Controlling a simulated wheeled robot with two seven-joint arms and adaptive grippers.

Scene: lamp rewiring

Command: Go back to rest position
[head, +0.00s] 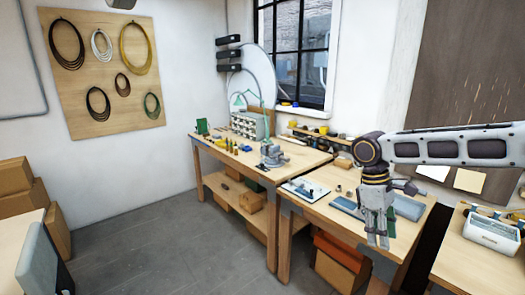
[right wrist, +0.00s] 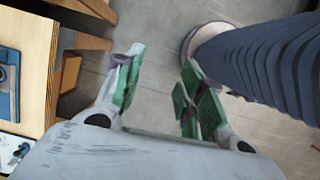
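My right arm comes in from the right in the head view. Its gripper (head: 378,239) hangs pointing down in front of the right-hand workbench (head: 327,214). In the right wrist view the same gripper (right wrist: 163,60) has its two green-padded fingers apart, with only grey floor between them, so it is open and empty. The workbench edge (right wrist: 48,60) lies to the left of the fingers in that view. My left gripper is in neither view.
A second workbench (head: 245,157) with small tools and a grey device (head: 273,155) stands at the back. A white bin (head: 492,233) sits on a table at the right. Cardboard boxes (head: 17,176) are stacked at the left. The grey floor (head: 165,245) in the middle is clear.

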